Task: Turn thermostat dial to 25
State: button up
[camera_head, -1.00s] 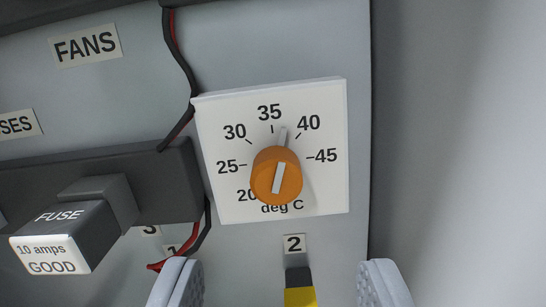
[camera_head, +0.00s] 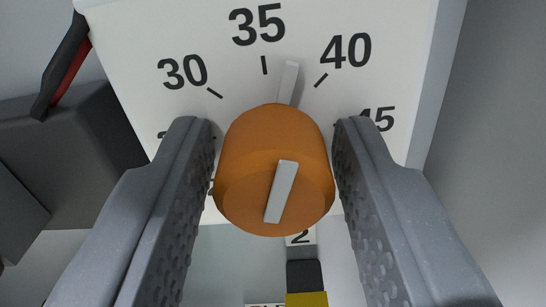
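The orange thermostat dial (camera_head: 255,185) stands out from a white scale plate (camera_head: 130,50). The numbers 30, 35 and 40 show fully; 45 is partly covered, and the 25 mark is mostly hidden behind my left finger. My gripper (camera_head: 272,160) has its two grey fingers on either side of the dial. The left finger is very close to or touching it at its side; the right finger is close too. I cannot tell whether they press on it.
Below the dial are a label 2 (camera_head: 300,238) and a black and yellow part (camera_head: 305,280). A plain grey wall is at the right.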

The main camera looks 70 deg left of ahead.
jog(key=c, duration=0.6)
jog(key=shift+o, duration=0.2)
jog(key=shift+d, duration=0.1)
jog(key=shift+n, duration=0.4)
jog(key=n+b, duration=0.1)
jog(key=n, duration=0.1)
jog(key=shift+n, duration=0.3)
jog(key=n+b, duration=0.2)
jog(key=n, duration=0.1)
jog(key=shift+n, duration=0.4)
jog(key=n+b, duration=0.2)
jog(key=n, duration=0.1)
jog(key=shift+s+n+b, duration=0.1)
jog(key=shift+n+b, duration=1.05)
jog(key=shift+n, duration=0.65)
